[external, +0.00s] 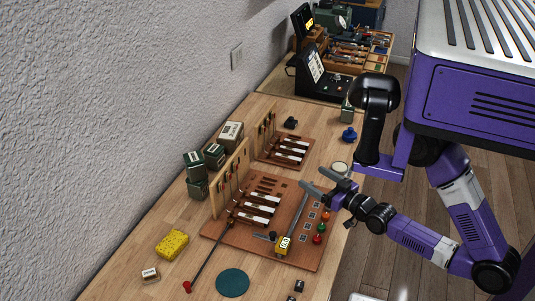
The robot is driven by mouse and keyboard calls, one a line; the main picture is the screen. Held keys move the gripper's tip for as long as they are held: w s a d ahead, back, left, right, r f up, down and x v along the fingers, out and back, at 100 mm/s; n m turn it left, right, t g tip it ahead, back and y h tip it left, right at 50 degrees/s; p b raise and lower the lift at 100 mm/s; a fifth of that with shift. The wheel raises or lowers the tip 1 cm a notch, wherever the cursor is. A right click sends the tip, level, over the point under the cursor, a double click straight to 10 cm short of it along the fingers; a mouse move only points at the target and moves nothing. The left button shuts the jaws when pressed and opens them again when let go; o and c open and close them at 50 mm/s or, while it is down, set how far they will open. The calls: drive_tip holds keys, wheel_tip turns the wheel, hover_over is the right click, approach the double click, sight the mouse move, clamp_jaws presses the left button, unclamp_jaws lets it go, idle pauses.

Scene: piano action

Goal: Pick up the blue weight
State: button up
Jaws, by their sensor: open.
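The blue weight (349,134) is a small blue piece with a knob on top. It stands upright on the wooden bench near its right edge, beyond the small back board. My gripper (312,178) is open, with its two grey fingers apart and pointing left over the larger brown board (222,241). Nothing shows between the fingers. The blue weight is farther back and to the right of the fingertips, clear of them.
A pale round tin (340,168) stands between my gripper and the blue weight. The yellow tool (284,244) and red, orange and green knobs (322,227) lie near my gripper.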

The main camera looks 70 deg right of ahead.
drive_tip(key=w+d+r+m+g+h+p, duration=0.15)
drive_tip(key=w+d, duration=0.25)
drive_tip(key=d, duration=0.5)
drive_tip(key=w+d+r+m+g+h+p, duration=0.1)
drive_tip(key=w+d+m+g+h+p, duration=0.2)
drive_tip(key=d, duration=0.6)
drive_tip(key=d+r+m+g+p, duration=0.1)
drive_tip(key=d+r+m+g, duration=0.15)
drive_tip(key=d, duration=1.45)
drive_tip(key=g+y+p, duration=0.2)
drive_tip(key=g+y, duration=0.5)
drive_tip(key=g, duration=0.1)
hover_over(351, 129)
drive_tip(key=a, duration=0.2)
drive_tip(key=shift+m, duration=0.4)
drive_tip(key=f, duration=0.5)
drive_tip(key=shift+s+d+f, duration=0.15)
drive_tip(key=shift+s+d, duration=0.05)
drive_tip(key=shift+s, duration=0.05)
drive_tip(key=shift+f+y, duration=0.25)
drive_tip(key=shift+f, duration=0.05)
drive_tip(key=shift+p+x, duration=0.75)
drive_tip(key=shift+x, duration=2.8)
drive_tip(key=shift+s, duration=0.15)
clamp_jaws()
